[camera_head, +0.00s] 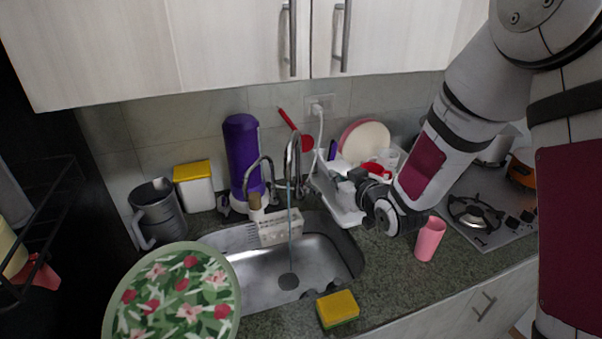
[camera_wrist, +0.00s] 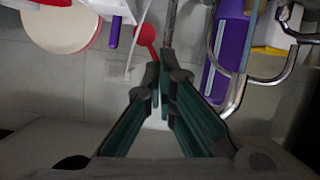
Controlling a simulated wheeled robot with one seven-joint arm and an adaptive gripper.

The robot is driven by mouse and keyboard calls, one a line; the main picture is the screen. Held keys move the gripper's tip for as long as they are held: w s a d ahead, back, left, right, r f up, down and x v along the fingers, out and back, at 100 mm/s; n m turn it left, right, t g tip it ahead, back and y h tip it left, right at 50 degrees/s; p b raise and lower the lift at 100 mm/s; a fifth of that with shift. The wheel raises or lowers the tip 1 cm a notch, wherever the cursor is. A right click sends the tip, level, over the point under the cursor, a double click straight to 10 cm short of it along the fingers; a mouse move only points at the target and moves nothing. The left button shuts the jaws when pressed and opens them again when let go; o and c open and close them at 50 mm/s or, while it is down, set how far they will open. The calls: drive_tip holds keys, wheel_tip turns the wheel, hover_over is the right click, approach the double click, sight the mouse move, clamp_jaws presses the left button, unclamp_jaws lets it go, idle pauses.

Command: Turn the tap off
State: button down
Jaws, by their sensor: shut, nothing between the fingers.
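A chrome tap (camera_head: 292,160) stands behind the steel sink (camera_head: 330,245), and a thin bluish stream of water falls from it towards the drain. A second, smaller curved spout (camera_head: 254,163) is to its left. In the wrist view, curved chrome piping (camera_wrist: 240,80) lies to the right of my fingers. My gripper (camera_wrist: 160,72) is shut and empty, its fingertips close together. In the head view, my wrist is right of the tap, over the dish rack side of the counter, and the fingers are hard to make out. No contact with the tap shows.
A purple bottle (camera_head: 242,150) stands behind the sink, with a white holder (camera_head: 281,228) at the basin's back edge. A dish rack (camera_head: 345,211) with plates is right of the tap. A pink cup (camera_head: 429,239) and a yellow sponge (camera_head: 338,308) are on the counter.

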drive_tip(key=a, duration=0.1)
hover_over(319, 192)
wheel_tip(319, 192, down, 5)
drive_tip(key=shift+a+f+p, duration=0.1)
drive_tip(key=shift+a+p, duration=0.05)
drive_tip(key=shift+p, duration=0.25)
drive_tip(key=shift+d+f, duration=0.2)
drive_tip(key=shift+f, duration=0.85)
